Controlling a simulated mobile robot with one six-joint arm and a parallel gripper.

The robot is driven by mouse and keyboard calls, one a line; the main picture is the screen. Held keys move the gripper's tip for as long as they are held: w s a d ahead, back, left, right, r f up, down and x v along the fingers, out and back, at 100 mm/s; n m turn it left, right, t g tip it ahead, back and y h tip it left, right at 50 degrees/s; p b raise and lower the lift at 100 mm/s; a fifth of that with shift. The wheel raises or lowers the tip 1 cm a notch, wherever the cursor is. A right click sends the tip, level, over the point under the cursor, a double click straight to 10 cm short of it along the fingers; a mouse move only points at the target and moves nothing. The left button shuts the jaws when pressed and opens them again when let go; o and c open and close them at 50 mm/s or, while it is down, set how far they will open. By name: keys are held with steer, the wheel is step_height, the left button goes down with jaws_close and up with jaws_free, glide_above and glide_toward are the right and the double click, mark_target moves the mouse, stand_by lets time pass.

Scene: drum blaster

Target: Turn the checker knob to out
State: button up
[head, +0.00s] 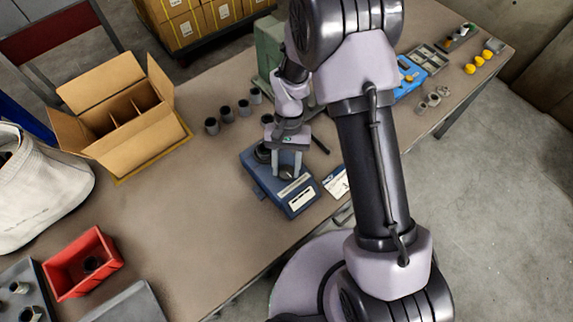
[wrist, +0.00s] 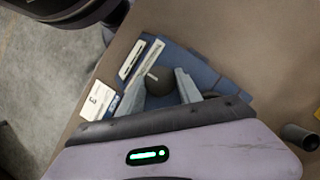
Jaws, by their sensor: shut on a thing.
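The checker is a blue box (head: 262,188) on the table in the head view, and it also shows in the wrist view (wrist: 198,68). Its dark round knob (wrist: 160,82) sits between my fingers in the wrist view, with a short pale mark on its upper left side. In the head view the knob (head: 287,173) is partly hidden by my fingers. My gripper (head: 286,170) points down over the box and is shut on the knob, one finger on each side; it also shows in the wrist view (wrist: 161,90). The lettering around the knob is too small to read.
A white and blue card (head: 336,183) lies right of the checker. Several dark cylinders (head: 228,114) stand behind it. An open cardboard box (head: 135,130) is at the left, a red bin (head: 83,262) at the front left. The table between them is clear.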

stand_by(0.3)
steer(key=o, duration=1.3)
steer(key=shift+o, duration=0.2)
steer(key=p+v, duration=0.5)
steer(key=v, duration=1.2)
steer(key=shift+r, duration=0.25)
